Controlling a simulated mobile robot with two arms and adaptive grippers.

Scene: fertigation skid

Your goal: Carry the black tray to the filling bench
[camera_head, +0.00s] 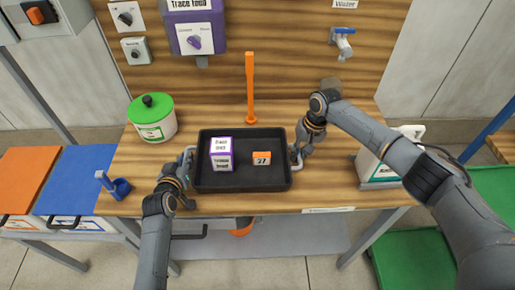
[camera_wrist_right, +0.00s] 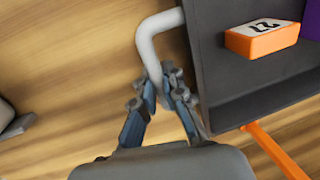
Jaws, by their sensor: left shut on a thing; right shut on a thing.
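The black tray (camera_head: 262,182) sits on or just above the wooden bench; I cannot tell if it touches. It holds a purple and white box (camera_head: 222,155) and a small orange block marked 27 (camera_head: 261,158). My left gripper (camera_head: 187,160) is shut on the tray's left grey handle. My right gripper (camera_head: 296,156) is shut on the right handle. In the right wrist view my right gripper (camera_wrist_right: 163,82) has its fingers around the pale bent handle (camera_wrist_right: 152,40), beside the tray wall (camera_wrist_right: 262,107).
The wooden bench (camera_head: 330,190) also bears a green-lidded tub (camera_head: 152,118), a blue holder (camera_head: 118,188), an upright orange post (camera_head: 250,90) behind the tray and a white-green container (camera_head: 380,165) at right. A tap (camera_head: 343,42) is on the back panel. Orange and blue surfaces lie left.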

